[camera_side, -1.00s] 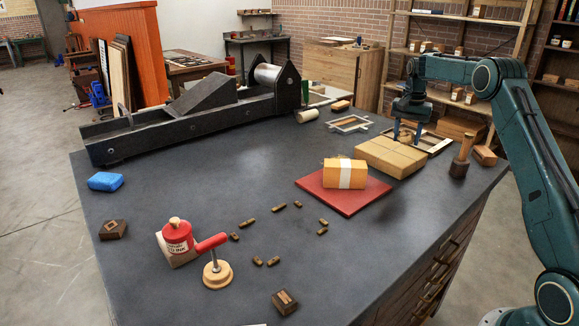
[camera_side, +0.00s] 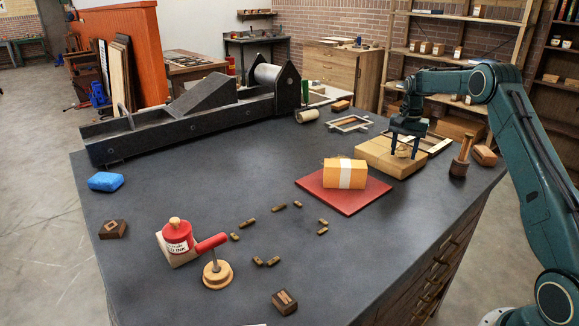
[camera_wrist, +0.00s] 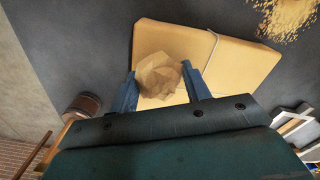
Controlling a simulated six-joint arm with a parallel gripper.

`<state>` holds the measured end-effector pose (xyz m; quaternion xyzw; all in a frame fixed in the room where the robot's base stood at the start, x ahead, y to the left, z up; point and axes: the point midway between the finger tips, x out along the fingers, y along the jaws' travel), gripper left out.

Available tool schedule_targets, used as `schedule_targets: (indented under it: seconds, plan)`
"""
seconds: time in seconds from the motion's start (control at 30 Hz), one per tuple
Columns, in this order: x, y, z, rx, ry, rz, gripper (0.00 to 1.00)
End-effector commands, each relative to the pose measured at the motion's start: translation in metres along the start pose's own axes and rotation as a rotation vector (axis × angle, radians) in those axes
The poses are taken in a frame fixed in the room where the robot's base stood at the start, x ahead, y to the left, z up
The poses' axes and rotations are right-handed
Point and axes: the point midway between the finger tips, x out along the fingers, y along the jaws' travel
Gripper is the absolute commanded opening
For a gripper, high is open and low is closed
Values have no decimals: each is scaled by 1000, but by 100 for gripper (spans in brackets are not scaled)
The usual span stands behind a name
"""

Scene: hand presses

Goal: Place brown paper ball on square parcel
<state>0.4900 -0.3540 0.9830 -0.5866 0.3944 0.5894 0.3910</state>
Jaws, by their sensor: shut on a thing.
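The square parcel (camera_side: 383,163) is a flat tan package with string, lying at the right end of the dark table; it also shows in the wrist view (camera_wrist: 240,62). The brown paper ball (camera_wrist: 157,76) is crumpled and sits between my fingers in the wrist view. My gripper (camera_side: 405,152) is shut on the ball, low over the right part of the parcel. It points down in the side view. The ball is partly hidden by the fingers there, and I cannot tell whether it touches the parcel.
A red board (camera_side: 350,202) with an orange wrapped block (camera_side: 345,173) lies left of the parcel. A wooden mallet (camera_side: 462,157) stands to its right. Wooden frames (camera_side: 349,124) lie behind. A red ink tin (camera_side: 177,237) and small type pieces lie toward the front left.

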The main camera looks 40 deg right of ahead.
Motion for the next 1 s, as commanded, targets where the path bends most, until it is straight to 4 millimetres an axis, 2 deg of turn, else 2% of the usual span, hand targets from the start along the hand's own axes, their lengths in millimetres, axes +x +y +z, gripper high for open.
schedule_targets:
  seconds: [0.17, 0.2, 0.3, 0.73, 1.0]
  plan:
    - [3, 0, 0, 0, 0, 0, 27]
    - [3, 0, 0, 0, 0, 0, 49]
    - [3, 0, 0, 0, 0, 0, 69]
    - [-1, 0, 0, 0, 1, -1, 69]
    - [-25, 0, -1, 0, 4, -2, 69]
